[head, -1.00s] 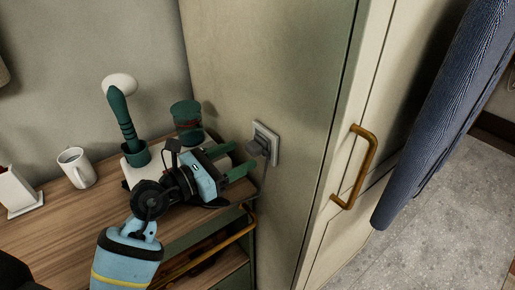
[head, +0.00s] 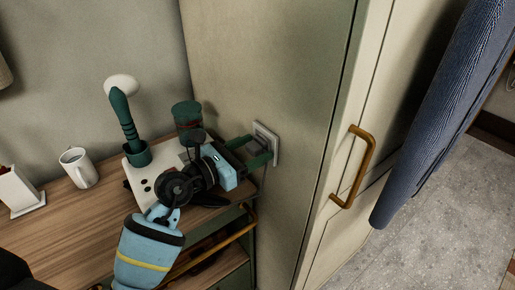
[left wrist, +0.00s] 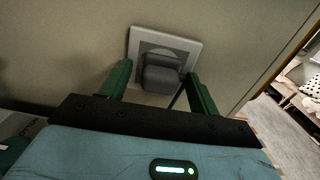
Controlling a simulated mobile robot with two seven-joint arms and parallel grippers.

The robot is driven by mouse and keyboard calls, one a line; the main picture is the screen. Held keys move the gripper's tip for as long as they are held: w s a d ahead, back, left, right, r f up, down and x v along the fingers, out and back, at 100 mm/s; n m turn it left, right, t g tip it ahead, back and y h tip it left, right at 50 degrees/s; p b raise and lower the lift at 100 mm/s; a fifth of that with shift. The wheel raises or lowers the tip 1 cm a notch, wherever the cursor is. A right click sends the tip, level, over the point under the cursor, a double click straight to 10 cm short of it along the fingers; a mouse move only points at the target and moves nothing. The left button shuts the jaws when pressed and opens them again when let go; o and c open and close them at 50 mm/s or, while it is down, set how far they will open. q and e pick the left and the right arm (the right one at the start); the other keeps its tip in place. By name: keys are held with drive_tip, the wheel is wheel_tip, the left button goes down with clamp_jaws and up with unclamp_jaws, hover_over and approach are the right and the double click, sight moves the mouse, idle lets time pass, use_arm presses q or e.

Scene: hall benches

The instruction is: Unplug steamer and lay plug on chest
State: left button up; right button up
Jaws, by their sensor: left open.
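The grey plug (left wrist: 162,74) sits in the pale wall socket (left wrist: 188,45), which is on the side panel of the tall cabinet. In the head view the socket (head: 268,133) shows behind my gripper. My left gripper (head: 262,150) is open, its green fingers reaching to the socket. In the left wrist view the fingers (left wrist: 160,85) stand on either side of the plug, with visible gaps. The steamer, green with a white head (head: 124,112), stands upright in its white base (head: 138,175) on the wooden chest (head: 75,225). My right gripper is not in view.
A white mug (head: 77,168) and a white holder (head: 18,192) stand on the chest's left. A green canister (head: 187,115) is near the cabinet (head: 265,65). A brass handle (head: 353,168) and blue cloth (head: 440,120) are at right. Bare wood lies at the chest's front left.

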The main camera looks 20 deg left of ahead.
sight(249, 151)
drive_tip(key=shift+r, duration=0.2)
use_arm(q)
drive_tip(key=shift+p, duration=0.35)
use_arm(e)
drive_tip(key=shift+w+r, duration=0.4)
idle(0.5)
use_arm(q)
drive_tip(key=c, duration=1.3)
drive_tip(key=shift+v, duration=1.55)
drive_tip(key=shift+p+v, duration=0.3)
drive_tip(key=shift+v, duration=1.15)
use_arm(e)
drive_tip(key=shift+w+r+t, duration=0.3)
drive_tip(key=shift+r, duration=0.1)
